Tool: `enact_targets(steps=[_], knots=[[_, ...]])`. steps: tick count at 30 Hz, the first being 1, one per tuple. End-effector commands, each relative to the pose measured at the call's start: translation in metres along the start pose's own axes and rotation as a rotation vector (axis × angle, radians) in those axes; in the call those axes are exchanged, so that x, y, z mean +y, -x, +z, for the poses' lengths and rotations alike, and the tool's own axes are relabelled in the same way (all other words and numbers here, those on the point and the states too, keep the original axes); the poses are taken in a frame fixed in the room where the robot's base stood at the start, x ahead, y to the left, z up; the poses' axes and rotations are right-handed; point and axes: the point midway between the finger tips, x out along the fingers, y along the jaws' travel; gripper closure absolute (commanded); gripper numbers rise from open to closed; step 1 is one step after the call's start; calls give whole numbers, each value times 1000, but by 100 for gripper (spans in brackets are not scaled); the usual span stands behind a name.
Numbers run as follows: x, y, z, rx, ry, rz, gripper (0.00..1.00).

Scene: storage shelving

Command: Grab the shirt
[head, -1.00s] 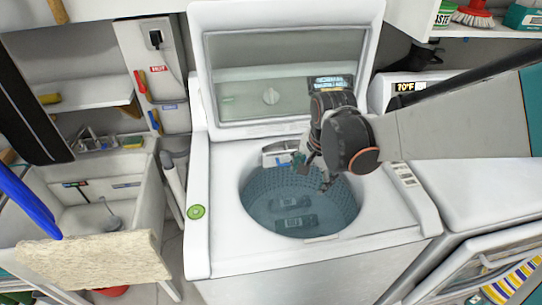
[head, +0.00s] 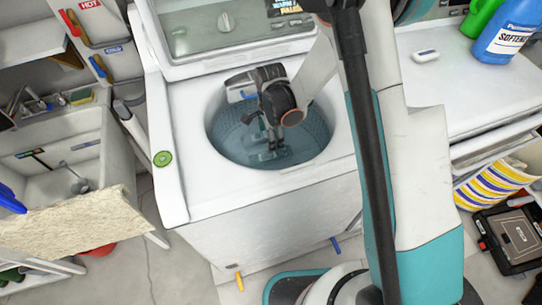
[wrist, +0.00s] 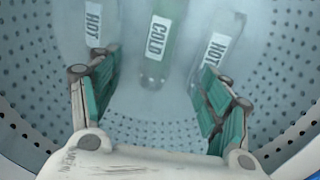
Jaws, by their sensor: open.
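No shirt can be made out in any view. My gripper (head: 272,145) reaches down into the open drum (head: 228,130) of the white top-loading washing machine (head: 265,225). In the wrist view my gripper (wrist: 160,78) is open, its two green-padded fingers spread apart with nothing between them. The perforated drum wall (wrist: 40,100) surrounds it. Beyond the fingers are a greenish piece labelled COLD (wrist: 157,45) and two pale pieces labelled HOT, one at the left (wrist: 93,30) and one at the right (wrist: 220,50).
The raised washer lid (head: 225,35) stands behind the drum opening. A sink (head: 60,150) is at the left. At the right, a white top (head: 460,90) holds a blue softener bottle (head: 510,35), above a striped basket (head: 490,185). A black case (head: 515,235) lies on the floor.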

Motion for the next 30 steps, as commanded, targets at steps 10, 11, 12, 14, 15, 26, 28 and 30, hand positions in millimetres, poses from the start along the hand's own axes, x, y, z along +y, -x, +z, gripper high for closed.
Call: enact_targets(steps=[10,11,12,14,15,26,28,30], knots=[[0,-51,0,0,1,-1,29],[0,-52,0,0,1,-1,29],[0,-53,0,0,1,-1,29],[0,-56,0,0,1,-1,29],[-1,-58,0,0,1,-1,29],[-2,-104,1,0,1,-1,29],[-2,-105,1,0,1,-1,29],[-2,-104,1,0,1,-1,29]])
